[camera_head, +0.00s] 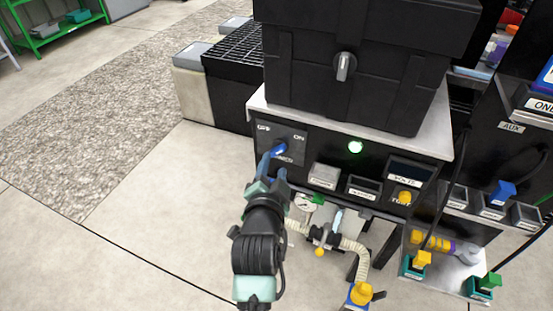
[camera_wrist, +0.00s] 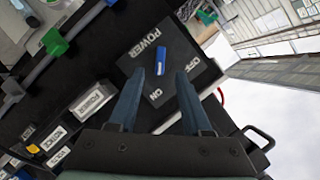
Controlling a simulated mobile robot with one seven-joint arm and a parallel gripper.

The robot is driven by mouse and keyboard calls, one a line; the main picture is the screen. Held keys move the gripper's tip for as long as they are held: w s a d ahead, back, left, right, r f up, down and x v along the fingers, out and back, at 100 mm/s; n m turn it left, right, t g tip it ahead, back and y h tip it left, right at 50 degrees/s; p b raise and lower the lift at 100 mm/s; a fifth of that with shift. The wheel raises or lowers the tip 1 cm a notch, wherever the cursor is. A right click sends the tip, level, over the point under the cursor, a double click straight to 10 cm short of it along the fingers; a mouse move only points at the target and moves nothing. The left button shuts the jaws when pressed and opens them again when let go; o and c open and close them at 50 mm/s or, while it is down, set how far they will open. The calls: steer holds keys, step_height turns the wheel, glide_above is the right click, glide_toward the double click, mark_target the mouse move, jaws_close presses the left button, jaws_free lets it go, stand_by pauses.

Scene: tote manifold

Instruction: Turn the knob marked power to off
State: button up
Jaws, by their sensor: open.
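The power knob (camera_head: 280,147) is a small blue bar on a dark panel marked OFF, ON and POWER. In the head view it slants up to the right, toward the ON mark. The knob also shows in the wrist view (camera_wrist: 161,56), ahead of and between the fingertips. My gripper (camera_head: 272,163) is open just in front of the panel, its blue fingers hiding part of the knob and label. In the wrist view, my gripper (camera_wrist: 160,73) has one finger on each side of the knob's line, with a clear gap. I cannot tell whether either finger touches it.
A green lamp (camera_head: 355,147) is lit right of the knob. A yellow button (camera_head: 405,197) sits farther right. A black tote (camera_head: 350,75) with a grey latch stands above the panel. Hoses and a gauge (camera_head: 304,203) hang below it.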

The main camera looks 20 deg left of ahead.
mark_target(277, 153)
steer(key=shift+b+x, duration=0.7)
steer(key=shift+x, duration=1.95)
steer(key=shift+c, duration=0.3)
jaws_close()
